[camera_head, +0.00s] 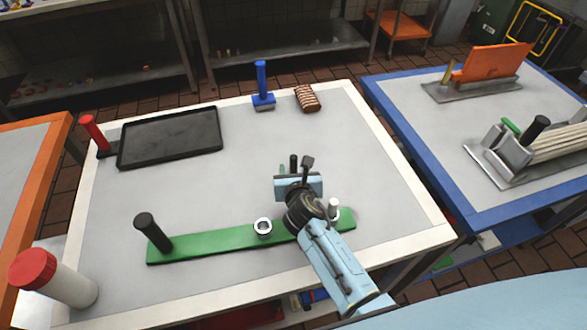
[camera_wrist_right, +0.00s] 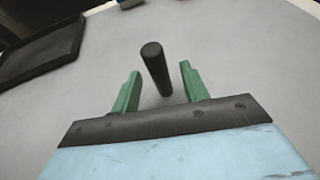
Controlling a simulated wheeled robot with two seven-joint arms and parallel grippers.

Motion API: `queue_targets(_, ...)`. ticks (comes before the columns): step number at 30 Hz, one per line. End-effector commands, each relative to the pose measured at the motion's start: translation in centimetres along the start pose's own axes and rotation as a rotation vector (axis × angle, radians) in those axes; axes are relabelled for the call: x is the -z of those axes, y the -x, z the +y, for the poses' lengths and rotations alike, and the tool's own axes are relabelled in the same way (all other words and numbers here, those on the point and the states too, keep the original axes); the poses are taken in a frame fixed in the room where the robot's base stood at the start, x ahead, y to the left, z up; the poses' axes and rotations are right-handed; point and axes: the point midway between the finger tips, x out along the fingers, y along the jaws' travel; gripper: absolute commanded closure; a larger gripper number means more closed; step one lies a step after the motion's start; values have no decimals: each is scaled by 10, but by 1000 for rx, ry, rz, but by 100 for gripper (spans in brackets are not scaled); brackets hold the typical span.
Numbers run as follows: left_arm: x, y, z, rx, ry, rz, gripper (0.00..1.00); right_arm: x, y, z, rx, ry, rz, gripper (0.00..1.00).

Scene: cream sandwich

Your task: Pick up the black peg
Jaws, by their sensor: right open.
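The black peg (camera_wrist_right: 156,68) stands upright on the grey table top. In the right wrist view it shows between the two green fingers of my right gripper (camera_wrist_right: 160,78), with a gap on each side. In the head view the peg (camera_head: 294,163) shows just past the light blue body of my right gripper (camera_head: 288,171), which partly hides it. My right gripper is open and empty. My left gripper is not in view.
A dark tray (camera_head: 172,137), blue-handled tool (camera_head: 262,85) and brown ridged block (camera_head: 307,98) lie farther back.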

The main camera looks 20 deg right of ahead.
Motion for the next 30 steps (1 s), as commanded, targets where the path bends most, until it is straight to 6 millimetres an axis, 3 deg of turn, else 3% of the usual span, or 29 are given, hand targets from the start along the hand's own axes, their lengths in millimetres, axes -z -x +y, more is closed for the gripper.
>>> queue_targets(6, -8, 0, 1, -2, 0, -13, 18, 0, -1, 0, 0, -1, 0, 55)
queue_targets(17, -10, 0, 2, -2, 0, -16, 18, 0, -1, 0, 0, 0, 0, 100)
queue_targets(25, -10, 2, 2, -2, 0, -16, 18, -3, 0, 0, 0, 0, -1, 100)
queue_targets(30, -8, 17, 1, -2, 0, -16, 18, -25, 9, -1, 0, 0, -3, 100)
